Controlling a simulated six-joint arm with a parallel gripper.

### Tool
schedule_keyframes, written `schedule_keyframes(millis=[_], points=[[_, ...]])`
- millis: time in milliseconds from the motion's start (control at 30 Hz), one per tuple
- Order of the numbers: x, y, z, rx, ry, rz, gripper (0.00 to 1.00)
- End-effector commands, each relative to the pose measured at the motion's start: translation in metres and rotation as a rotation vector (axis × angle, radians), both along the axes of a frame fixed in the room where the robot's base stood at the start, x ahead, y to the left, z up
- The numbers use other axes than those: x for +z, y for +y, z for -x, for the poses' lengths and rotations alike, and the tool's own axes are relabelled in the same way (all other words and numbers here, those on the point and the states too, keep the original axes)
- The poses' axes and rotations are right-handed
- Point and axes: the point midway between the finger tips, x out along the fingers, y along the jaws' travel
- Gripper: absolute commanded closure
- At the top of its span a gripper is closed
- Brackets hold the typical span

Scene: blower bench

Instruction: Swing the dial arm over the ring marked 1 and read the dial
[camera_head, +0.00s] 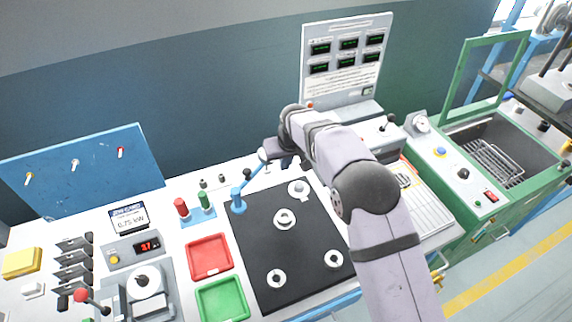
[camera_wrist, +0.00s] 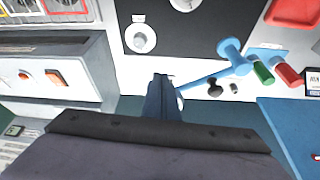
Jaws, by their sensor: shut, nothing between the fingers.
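A blue dial arm (camera_head: 252,176) reaches from a blue post (camera_head: 237,201) at the back left of a black mat (camera_head: 249,250). In the wrist view the dial arm (camera_wrist: 205,78) runs toward my gripper (camera_wrist: 163,77), which hides part of its far end. My gripper is shut and empty beside that end; I cannot tell whether they touch. In the head view my gripper (camera_head: 284,160) is partly hidden by my arm. Several white rings lie on the mat, including the back right ring (camera_head: 298,187) and the middle ring (camera_head: 284,219). Ring numbers and the dial face are unreadable.
A red tray (camera_head: 209,257) and a green tray (camera_head: 222,300) stand left of the mat. Red (camera_head: 181,208) and green (camera_head: 205,201) cylinders stand near the post. A grey display panel (camera_head: 346,62) rises behind. A green machine (camera_head: 500,165) is at right.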

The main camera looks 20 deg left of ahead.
Motion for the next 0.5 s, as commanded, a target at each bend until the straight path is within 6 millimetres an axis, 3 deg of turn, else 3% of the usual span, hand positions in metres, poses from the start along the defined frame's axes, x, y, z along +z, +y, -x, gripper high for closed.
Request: schedule_keyframes(millis=[500], points=[[-0.0042, -0.0072, 0.009, 0.0, 0.0, 0.0, 1.0]])
